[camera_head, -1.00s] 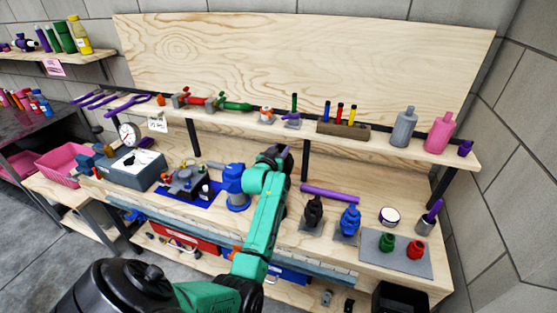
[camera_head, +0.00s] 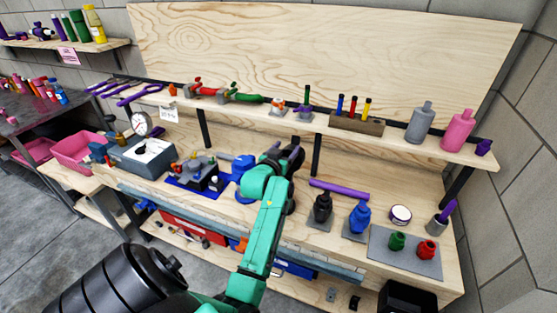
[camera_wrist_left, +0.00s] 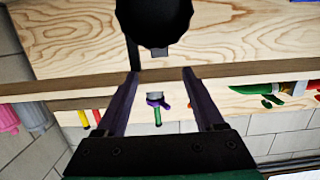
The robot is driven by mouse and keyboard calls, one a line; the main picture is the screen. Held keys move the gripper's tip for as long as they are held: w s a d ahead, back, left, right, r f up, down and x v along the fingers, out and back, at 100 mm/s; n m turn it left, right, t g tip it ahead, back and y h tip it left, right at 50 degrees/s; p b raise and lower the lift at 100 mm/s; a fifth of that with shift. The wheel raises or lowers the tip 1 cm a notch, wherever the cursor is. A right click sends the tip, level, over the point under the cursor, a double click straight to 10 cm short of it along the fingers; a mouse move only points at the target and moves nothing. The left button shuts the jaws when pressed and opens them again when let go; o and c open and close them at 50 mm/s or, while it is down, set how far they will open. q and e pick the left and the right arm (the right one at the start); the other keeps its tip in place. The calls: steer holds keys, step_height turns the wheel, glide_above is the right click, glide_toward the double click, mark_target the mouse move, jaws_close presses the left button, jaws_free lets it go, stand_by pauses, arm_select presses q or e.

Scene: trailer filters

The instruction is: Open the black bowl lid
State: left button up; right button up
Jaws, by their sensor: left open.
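A small black bowl-shaped part (camera_head: 322,209) stands upright on a grey plate on the workbench, beside a blue one. My left gripper (camera_head: 291,155) is above the bench, up and to the left of the black part, and apart from it. Its dark fingers are small and partly hidden by its own wrist in the head view. In the left wrist view the fingers (camera_wrist_left: 159,74) are spread with nothing between them. A dark round scalloped shape (camera_wrist_left: 153,18) is cut off at the top there; I cannot tell whether it is the black bowl or its lid. My right gripper is not in view.
A blue part (camera_head: 358,217), a purple bar (camera_head: 338,190), a round tin (camera_head: 400,214) and a grey mat (camera_head: 387,242) with green and red parts lie nearby. The shelf (camera_head: 415,143) with bottles runs above the bench. A grey machine (camera_head: 200,176) stands left.

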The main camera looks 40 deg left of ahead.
arm_select(q)
steer(key=b+v, duration=0.1)
steer(key=v, duration=0.8)
steer(key=shift+w, duration=0.1)
